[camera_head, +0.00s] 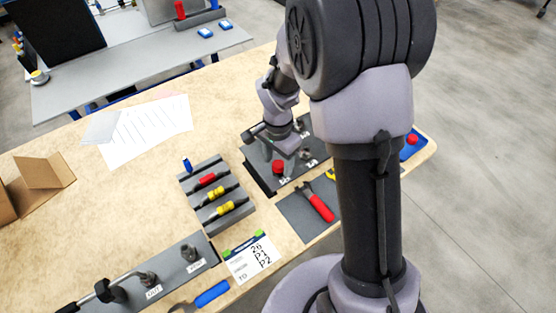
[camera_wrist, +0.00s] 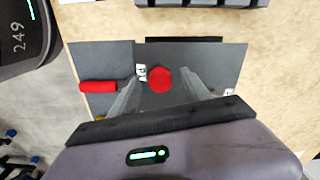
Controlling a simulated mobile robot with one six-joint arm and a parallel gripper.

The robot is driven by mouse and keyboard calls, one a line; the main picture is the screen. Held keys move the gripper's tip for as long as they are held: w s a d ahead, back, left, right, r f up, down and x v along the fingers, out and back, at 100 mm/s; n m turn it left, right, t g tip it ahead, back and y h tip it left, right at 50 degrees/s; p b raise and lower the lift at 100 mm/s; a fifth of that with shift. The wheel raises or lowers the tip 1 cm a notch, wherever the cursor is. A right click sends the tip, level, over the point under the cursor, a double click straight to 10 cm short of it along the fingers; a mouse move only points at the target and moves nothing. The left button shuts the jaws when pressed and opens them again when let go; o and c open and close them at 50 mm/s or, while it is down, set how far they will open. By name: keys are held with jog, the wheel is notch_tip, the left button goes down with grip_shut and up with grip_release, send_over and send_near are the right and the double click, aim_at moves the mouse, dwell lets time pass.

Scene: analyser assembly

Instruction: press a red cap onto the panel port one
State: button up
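The dark panel (camera_head: 262,170) lies on the wooden table in front of my arm, with small white labels and a bare grey port (camera_head: 305,154). A red cap (camera_head: 278,167) is at the panel's near-left part, close to a label; whether it is fully seated on a port cannot be told. My gripper (camera_head: 283,150) is low over the panel, just behind this cap. In the wrist view the red cap (camera_wrist: 160,80) shows between the fingers of my gripper (camera_wrist: 160,85), which stand apart with gaps on both sides. The port under the cap is hidden.
A blue tray (camera_head: 417,148) with another red cap (camera_head: 411,139) is at the right table edge, partly behind my arm. A red-handled tool (camera_head: 320,206) lies on a grey mat (camera_head: 292,215). A grey rack (camera_head: 207,215) with coloured tools stands left of the panel.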

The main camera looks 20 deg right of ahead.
notch_tip(320, 180, up, 17)
jog(key=p, duration=0.6)
jog(key=shift+r, duration=0.2)
jog(key=s+a+r+n+t+y+b, duration=0.1)
jog(key=s+a+r+n+t, duration=0.1)
jog(key=s, duration=0.7)
jog(key=s+a+r+n+t+y+b, duration=0.1)
jog(key=s+r+n, duration=0.4)
jog(key=s, duration=0.5)
jog(key=t+b, duration=0.1)
jog(key=t, duration=0.1)
jog(key=shift+a+r+n+t+b, duration=0.3)
jog(key=shift+a+r+t, duration=0.05)
jog(key=shift+a+t, duration=0.05)
